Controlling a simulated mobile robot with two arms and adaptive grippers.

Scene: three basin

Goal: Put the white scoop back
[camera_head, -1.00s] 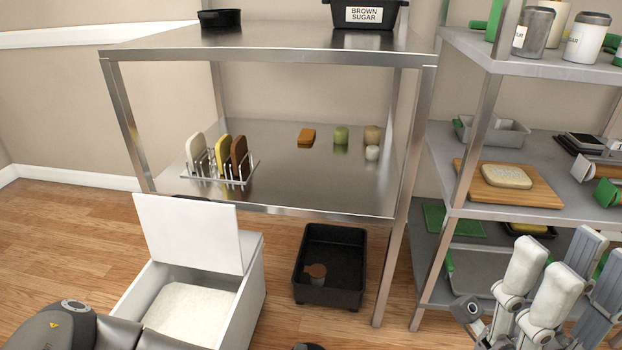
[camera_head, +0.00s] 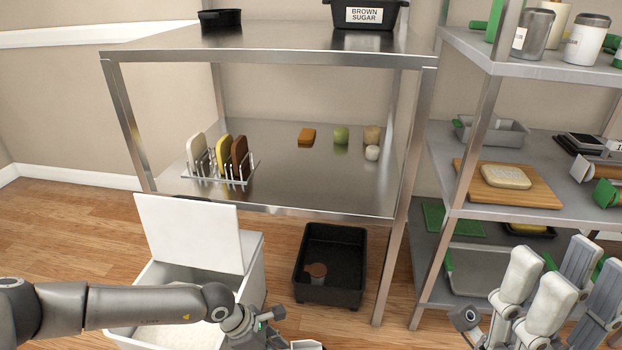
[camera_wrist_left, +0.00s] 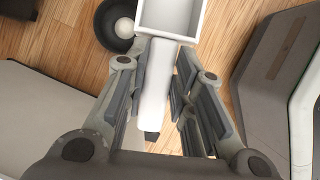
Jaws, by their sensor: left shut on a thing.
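In the left wrist view my left gripper (camera_wrist_left: 160,85) is shut on the handle of the white scoop (camera_wrist_left: 155,70). The scoop's square, hollow head (camera_wrist_left: 170,18) points away past the fingertips and is cut off by the top edge. In the head view my left gripper (camera_head: 265,322) is low, just right of the white bin's front; a small white part of the scoop (camera_head: 307,345) shows at the bottom edge. My right gripper (camera_head: 560,285) is at the lower right, its fingers apart and empty.
The white bin (camera_head: 256,262) has its lid (camera_head: 190,232) raised and white contents. A black tub (camera_head: 345,290) with a brown item stands on the floor under the steel rack (camera_head: 280,205). A loaded shelf (camera_head: 470,210) stands right. A dark bowl (camera_wrist_left: 100,30) shows beyond my left gripper.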

